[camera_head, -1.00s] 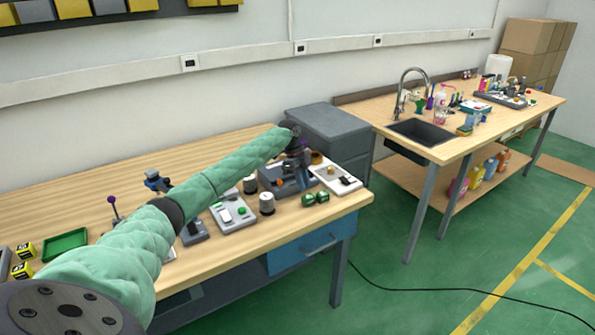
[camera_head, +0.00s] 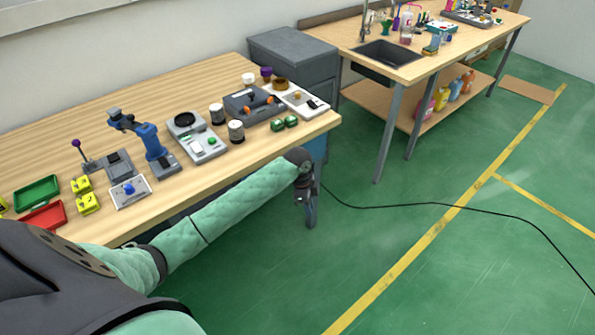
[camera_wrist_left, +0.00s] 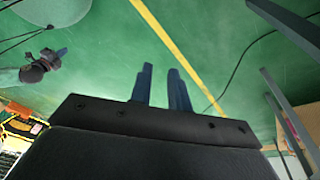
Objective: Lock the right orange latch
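A dark grey case (camera_head: 240,111) lies near the right end of the workbench in the head view. Small orange parts show on it: a left one (camera_head: 247,107) and a right orange latch (camera_head: 270,99). They are too small to tell whether they are locked. My left gripper (camera_head: 309,218) hangs in front of the bench's right end, over the floor and apart from the case. In the left wrist view its two fingers (camera_wrist_left: 160,68) are parted with nothing between them. My right gripper (camera_wrist_left: 54,56) shows small at the left of that view; its fingers are unclear.
Beside the case are a white tray (camera_head: 318,107), green items (camera_head: 278,125) and dark-and-white jars (camera_head: 236,132). A grey cabinet (camera_head: 300,52) stands behind the bench (camera_head: 225,165). A sink table stands farther back. Open green floor lies to the right.

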